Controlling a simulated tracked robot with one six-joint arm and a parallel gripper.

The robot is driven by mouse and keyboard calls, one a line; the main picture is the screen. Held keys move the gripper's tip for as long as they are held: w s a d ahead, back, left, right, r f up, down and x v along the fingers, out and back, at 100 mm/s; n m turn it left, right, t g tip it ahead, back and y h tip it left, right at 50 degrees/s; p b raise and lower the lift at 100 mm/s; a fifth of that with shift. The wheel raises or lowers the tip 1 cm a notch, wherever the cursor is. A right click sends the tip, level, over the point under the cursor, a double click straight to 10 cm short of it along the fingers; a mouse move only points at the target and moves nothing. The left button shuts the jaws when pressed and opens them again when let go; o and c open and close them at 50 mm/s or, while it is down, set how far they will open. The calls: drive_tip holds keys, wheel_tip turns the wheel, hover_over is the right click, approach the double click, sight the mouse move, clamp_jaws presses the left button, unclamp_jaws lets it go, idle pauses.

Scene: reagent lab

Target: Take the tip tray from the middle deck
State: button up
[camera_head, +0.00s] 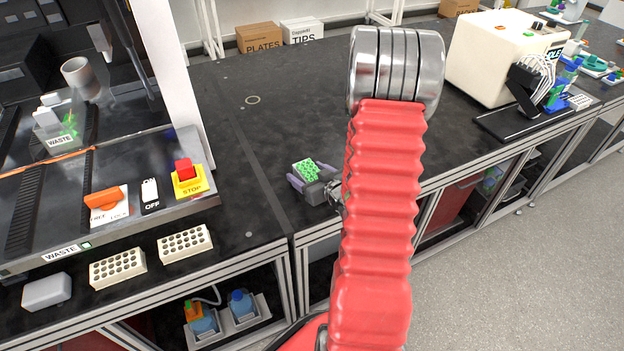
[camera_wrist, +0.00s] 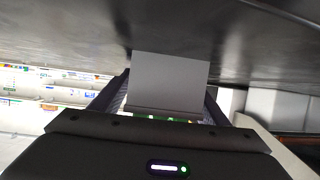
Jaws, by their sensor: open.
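A small tray with a green, knobbly top (camera_head: 306,169) sits on the black bench, left of my red arm; it looks like the tip tray. My gripper (camera_head: 312,178) is low at the bench, with one finger on each side of the tray. In the wrist view, a plain pale grey face of the tray (camera_wrist: 170,80) fills the space between my open fingers (camera_wrist: 163,100). Small green bits show along its lower edge. I cannot tell whether the fingers touch it.
White racks with holes (camera_head: 118,268) (camera_head: 185,243) and a plain white box (camera_head: 47,290) stand at the front left. A machine with a red stop button (camera_head: 185,170) is on the left. A cream instrument (camera_head: 500,55) stands at the right. The bench behind the tray is clear.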

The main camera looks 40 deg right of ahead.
sight(308, 169)
drive_tip(key=shift+c, duration=0.2)
drive_tip(key=c, duration=1.1)
drive_tip(key=shift+r, duration=5)
